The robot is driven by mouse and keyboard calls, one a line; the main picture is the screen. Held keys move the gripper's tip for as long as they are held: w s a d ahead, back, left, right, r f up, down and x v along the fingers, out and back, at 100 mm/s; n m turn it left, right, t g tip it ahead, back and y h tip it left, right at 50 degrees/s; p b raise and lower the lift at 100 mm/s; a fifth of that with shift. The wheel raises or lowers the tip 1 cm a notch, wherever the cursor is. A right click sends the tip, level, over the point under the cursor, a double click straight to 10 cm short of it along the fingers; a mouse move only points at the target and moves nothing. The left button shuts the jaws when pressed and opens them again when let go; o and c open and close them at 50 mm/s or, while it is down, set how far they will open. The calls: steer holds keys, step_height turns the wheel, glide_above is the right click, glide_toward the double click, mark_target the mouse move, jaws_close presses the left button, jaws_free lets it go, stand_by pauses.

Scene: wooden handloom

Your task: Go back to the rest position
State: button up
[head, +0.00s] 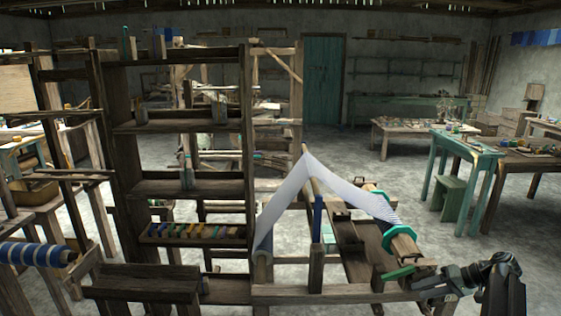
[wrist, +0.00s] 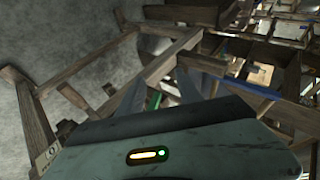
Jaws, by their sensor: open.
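My gripper (wrist: 160,86) is open, its two grey fingers spread apart in the wrist view. A small green piece (wrist: 154,100) shows between the fingers; whether they touch it I cannot tell. In the head view my arm reaches in from the lower right, and its dark end is close to a green handle (head: 398,273) at the front right of the wooden loom (head: 315,272). A sheet of white threads (head: 345,194) runs over the loom to a roller with a green end disc (head: 403,244). I see nothing held.
A tall dark wooden shelf frame (head: 180,187) stands left of the loom, with a row of coloured spools on a low shelf. A teal table (head: 463,143) and a green stool (head: 447,194) stand at the right. Grey floor (head: 400,185) is open between the loom and the teal table.

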steer(key=a+n+g+h+p, duration=0.1)
steer(key=a+n+g+p, duration=0.25)
steer(key=a, duration=2.25)
steer(key=s+a+f+g+h, duration=0.2)
steer(key=s+a+f+h, duration=0.25)
steer(key=s+a, duration=0.4)
steer(key=s+d+m+t+h, duration=0.1)
steer(key=d+m+h, duration=0.1)
steer(key=d, duration=0.4)
steer(key=shift+s+h, duration=0.4)
steer(key=shift+h, duration=0.35)
steer(key=shift+d, duration=0.1)
